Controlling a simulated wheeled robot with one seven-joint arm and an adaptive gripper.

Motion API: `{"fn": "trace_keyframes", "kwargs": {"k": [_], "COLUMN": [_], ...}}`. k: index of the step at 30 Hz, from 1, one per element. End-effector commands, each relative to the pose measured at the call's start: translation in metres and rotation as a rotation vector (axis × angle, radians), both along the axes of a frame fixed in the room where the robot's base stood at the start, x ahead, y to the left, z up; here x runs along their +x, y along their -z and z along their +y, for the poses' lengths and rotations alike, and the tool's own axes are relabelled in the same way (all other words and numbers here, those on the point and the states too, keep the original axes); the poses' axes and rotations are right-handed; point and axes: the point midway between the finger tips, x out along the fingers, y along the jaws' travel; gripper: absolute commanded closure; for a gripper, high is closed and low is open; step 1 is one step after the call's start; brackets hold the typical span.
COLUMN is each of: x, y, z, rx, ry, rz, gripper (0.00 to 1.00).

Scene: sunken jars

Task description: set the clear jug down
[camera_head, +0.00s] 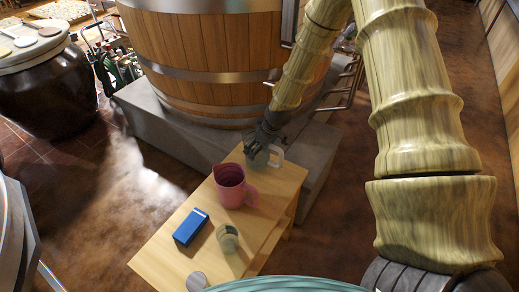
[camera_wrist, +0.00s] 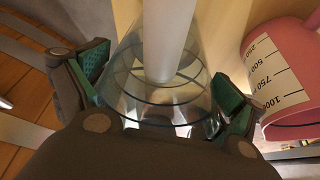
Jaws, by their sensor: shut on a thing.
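The clear jug (camera_head: 259,159) is see-through with a pale handle. It is at the far end of the small wooden table (camera_head: 152,262), just behind the pink jug (camera_head: 230,194). My gripper (camera_head: 262,142) is shut on the clear jug. In the wrist view the clear jug (camera_wrist: 150,103) stands between the two green-padded fingers of my gripper (camera_wrist: 163,98), its pale handle crossing the middle. I cannot tell whether its base touches the table top. The pink jug, with a printed scale, is close on the right in the wrist view (camera_wrist: 283,80).
A blue box (camera_head: 191,227), a small greenish jar (camera_head: 228,239) and a round grey-topped thing (camera_head: 196,281) are on the nearer part of the table. A large wooden barrel (camera_head: 215,60) on a grey plinth (camera_head: 150,120) rises behind. The table's left near part is bare.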

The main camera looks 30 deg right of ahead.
Motion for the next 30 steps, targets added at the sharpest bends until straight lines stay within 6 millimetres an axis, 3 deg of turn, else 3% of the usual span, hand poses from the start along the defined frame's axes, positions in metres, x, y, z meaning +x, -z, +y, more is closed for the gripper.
{"fn": "trace_keyframes", "kwargs": {"k": [7, 20, 21, 30], "x": [0.0, 0.0, 0.0, 0.0], "y": [0.02, 0.026, 0.025, 0.025], "z": [0.0, 0.0, 0.0, 0.0], "rx": [0.0, 0.0, 0.0, 0.0], "ry": [0.001, 0.0, 0.0, 0.0], "rz": [0.0, -0.001, -0.001, -0.001], "gripper": [0.48, 0.48, 0.0, 0.0]}}
